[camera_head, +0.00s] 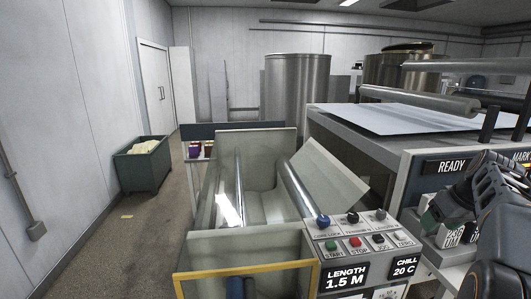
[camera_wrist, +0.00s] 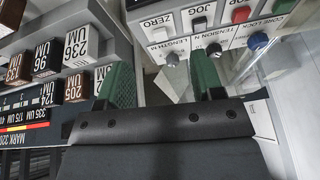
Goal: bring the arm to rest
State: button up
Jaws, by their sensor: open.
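My arm (camera_head: 502,215) is dark and folded at the right edge of the head view. In the wrist view my gripper (camera_wrist: 162,84) shows two green fingers set wide apart, with no object held between them. In the head view a green part of it shows near the right side of the control panel, and the rest is hard to make out. The control panel (camera_head: 343,245) has coloured knobs and buttons. It shows upside down beyond the fingers in the wrist view (camera_wrist: 185,32).
Labelled blocks (camera_wrist: 76,88) stand in a rack left of the fingers. A machine with rollers and a pale sheet (camera_head: 390,118) fills the right. A coating trough (camera_head: 250,190) stands in the middle. A green bin (camera_head: 142,165) is by the left wall, with open floor (camera_head: 130,245) in front.

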jog(key=s+a+f, duration=0.4)
jog(key=a, duration=0.5)
jog(key=s+a+f, duration=0.4)
jog(key=s+a, duration=0.1)
jog(key=a, duration=0.4)
jog(key=s+a+f+p, duration=0.1)
jog(key=s+a+f, duration=0.3)
jog(key=a, duration=0.4)
jog(key=shift+s+a+f+g+h, duration=0.3)
jog(key=shift+s+a+h, duration=0.1)
jog(key=shift+s, duration=0.15)
jog(key=shift+c, duration=0.2)
